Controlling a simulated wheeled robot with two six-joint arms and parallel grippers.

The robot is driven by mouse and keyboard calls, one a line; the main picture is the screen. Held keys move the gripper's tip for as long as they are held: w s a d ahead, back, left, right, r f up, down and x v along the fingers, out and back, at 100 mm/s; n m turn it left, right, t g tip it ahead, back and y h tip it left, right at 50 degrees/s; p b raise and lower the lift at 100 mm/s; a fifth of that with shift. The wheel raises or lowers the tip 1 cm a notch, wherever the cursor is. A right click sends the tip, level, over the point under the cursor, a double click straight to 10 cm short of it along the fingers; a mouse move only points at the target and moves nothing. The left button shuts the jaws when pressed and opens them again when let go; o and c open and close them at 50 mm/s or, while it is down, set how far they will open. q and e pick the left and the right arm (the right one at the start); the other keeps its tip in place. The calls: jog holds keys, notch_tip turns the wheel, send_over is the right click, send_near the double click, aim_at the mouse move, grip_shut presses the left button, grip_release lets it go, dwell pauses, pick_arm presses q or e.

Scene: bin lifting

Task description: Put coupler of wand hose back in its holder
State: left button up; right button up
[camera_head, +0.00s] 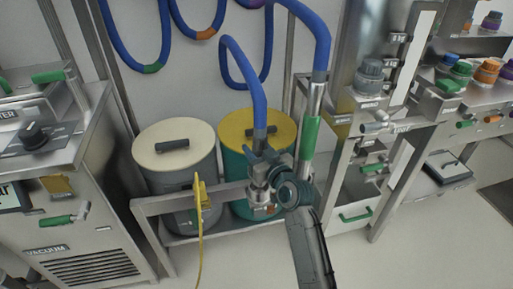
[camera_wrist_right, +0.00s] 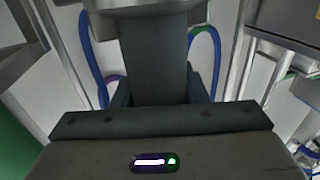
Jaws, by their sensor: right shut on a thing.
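My right gripper (camera_head: 264,160) is shut around the coupler (camera_head: 261,186) at the lower end of a blue hose (camera_head: 256,95). The coupler is metallic and roughly upright, in front of the green drum and close to the grey rail. I cannot tell whether it touches the rail or sits in a holder; the holder is not clearly visible. The wand (camera_head: 308,138), a metal tube with a green grip, stands just right of my gripper. In the right wrist view, my dark gripper body (camera_wrist_right: 155,85) fills the middle and hides the coupler. My left gripper is out of view.
A grey drum (camera_head: 177,172) and a green drum with yellow lid (camera_head: 238,133) stand behind the grey rail (camera_head: 160,205). A yellow fitting (camera_head: 201,198) with a cord hangs on the rail. A vacuum cabinet (camera_head: 95,240) stands left, steel equipment (camera_head: 365,100) right.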

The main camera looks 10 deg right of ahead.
jog(key=shift+f+b, duration=0.3)
jog(key=shift+f, duration=0.35)
jog(key=shift+f+b, duration=0.9)
jog(key=shift+f, duration=0.1)
jog(key=shift+f+b, duration=0.95)
jog(key=shift+f, duration=0.25)
dwell(0.7)
jog(key=o, duration=1.3)
jog(key=shift+c, duration=0.2)
jog(key=shift+f, duration=0.1)
jog(key=v, duration=1.1)
jog(key=shift+p, duration=0.3)
